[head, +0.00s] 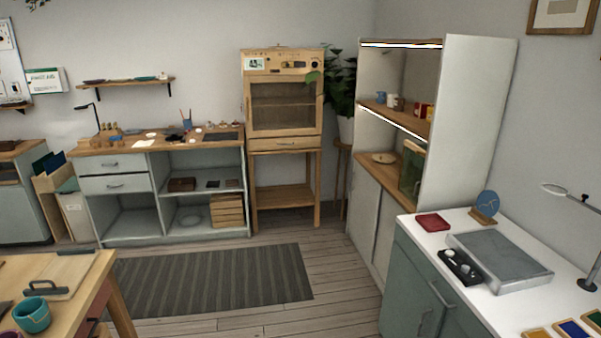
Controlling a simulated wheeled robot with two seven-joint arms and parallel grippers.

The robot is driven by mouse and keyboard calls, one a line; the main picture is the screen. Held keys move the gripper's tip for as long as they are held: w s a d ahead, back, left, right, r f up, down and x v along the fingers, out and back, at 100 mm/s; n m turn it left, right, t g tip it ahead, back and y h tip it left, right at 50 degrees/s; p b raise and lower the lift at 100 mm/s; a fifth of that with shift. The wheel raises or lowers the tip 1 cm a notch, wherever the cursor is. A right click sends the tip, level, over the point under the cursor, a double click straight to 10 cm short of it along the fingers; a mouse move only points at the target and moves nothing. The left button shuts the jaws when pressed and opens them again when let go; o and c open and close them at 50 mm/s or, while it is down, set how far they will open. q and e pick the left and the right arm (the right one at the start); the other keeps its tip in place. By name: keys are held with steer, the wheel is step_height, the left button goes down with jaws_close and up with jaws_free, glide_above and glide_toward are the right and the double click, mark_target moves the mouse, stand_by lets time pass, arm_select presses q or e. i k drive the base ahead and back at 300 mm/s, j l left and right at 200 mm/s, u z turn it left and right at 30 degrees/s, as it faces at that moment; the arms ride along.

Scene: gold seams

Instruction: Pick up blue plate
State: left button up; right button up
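A round blue plate (486,203) with thin pale lines across it stands upright on a small wooden stand (483,217). It is near the back of the white countertop (452,223) at the right of the head view. Neither of my grippers is in view.
On the same counter are a red cloth-like square (433,222), a grey flat-topped device (500,260), a black control box (459,267) and a lamp (590,275). A wooden table (85,290) is at lower left. The floor around the striped rug (212,282) is clear.

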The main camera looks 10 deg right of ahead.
mark_target(487, 202)
steer(key=i+j+z, duration=0.2)
steer(key=i, duration=0.4)
steer(key=i+z, duration=0.2)
steer(key=i, duration=0.4)
steer(key=i+z, duration=0.25)
steer(key=z, duration=0.2)
steer(key=i+j+z, duration=0.2)
steer(key=z, duration=0.2)
steer(key=i+j+z, duration=0.15)
steer(key=z, duration=0.3)
steer(key=i+j+z, duration=0.15)
steer(key=j+z, duration=0.25)
steer(key=i+j+z, duration=0.1)
steer(key=z, duration=0.35)
steer(key=i+j+z, duration=0.2)
steer(key=z, duration=0.15)
steer(key=i+j+z, duration=0.15)
steer(key=j+z, duration=0.2)
steer(key=i+j+z, duration=0.15)
steer(key=j+z, duration=0.55)
steer(key=i+j+z, duration=0.1)
steer(key=j+z, duration=0.25)
steer(key=j, duration=0.1)
